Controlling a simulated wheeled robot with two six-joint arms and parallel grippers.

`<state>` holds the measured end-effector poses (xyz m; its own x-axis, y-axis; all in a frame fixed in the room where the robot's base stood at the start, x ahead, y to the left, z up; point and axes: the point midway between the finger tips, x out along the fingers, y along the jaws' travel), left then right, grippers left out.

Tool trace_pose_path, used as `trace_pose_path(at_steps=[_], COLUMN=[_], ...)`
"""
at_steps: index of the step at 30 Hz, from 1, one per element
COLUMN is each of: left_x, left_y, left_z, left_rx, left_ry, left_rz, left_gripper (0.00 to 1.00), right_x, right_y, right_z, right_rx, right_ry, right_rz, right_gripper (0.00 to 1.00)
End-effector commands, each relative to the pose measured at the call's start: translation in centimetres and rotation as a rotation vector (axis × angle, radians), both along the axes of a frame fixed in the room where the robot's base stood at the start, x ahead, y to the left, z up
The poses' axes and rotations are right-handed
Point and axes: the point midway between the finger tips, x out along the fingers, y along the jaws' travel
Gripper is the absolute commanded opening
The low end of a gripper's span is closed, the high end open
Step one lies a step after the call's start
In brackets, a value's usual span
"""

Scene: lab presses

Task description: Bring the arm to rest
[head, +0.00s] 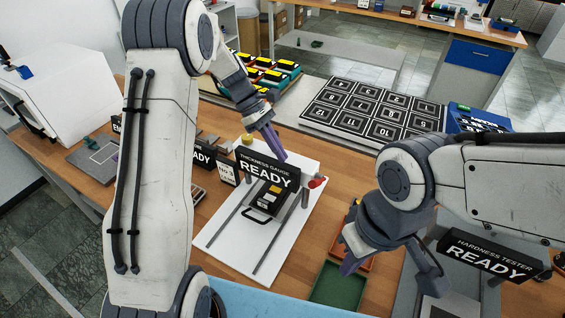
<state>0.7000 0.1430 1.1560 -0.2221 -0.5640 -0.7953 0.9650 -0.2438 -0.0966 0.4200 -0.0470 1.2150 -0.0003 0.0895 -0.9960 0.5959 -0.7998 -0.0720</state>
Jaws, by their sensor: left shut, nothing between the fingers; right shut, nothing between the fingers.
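My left arm comes in from the left and rises across the head view. Its gripper (273,146) is shut and empty, with its fingers pointing down just above the thickness gauge's READY sign (268,171). I cannot tell whether the fingertips touch the sign. My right arm comes in from the right. Its gripper (346,262) is shut and empty, above the small trays near the front of the bench. Its fingers point down and to the left, and the gripper body hides part of the trays.
A hardness tester sign (488,262) stands under my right arm. A green tray (338,287) lies at the front. A black numbered board (373,110) and a rack of yellow-topped blocks (270,76) sit at the back. A white machine (62,85) stands at the left.

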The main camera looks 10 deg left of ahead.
Motion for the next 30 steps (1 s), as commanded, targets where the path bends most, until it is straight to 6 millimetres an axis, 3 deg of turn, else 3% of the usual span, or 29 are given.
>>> trace_pose_path(at_steps=[17,20,24,30], left_x=[-0.7,-2.5,-6.5,-10.8], left_y=[0.1,0.6,2.1,3.7], left_z=[0.0,0.0,-0.2,-0.1], left_rx=[0.028,0.1,0.251,0.401], left_ry=[-0.039,-0.14,-0.356,-0.6], left_rz=[-0.04,-0.156,-0.455,-0.871], left_gripper=[0.0,0.0,0.0,0.0], right_x=[0.0,0.0,0.0,0.0], right_y=[0.0,0.0,0.0,0.0], right_z=[0.0,0.0,0.0,0.0], right_rx=[0.0,0.0,0.0,0.0], right_ry=[0.0,0.0,0.0,0.0], right_rz=[0.0,0.0,0.0,0.0], right_gripper=[0.0,0.0,0.0,0.0])
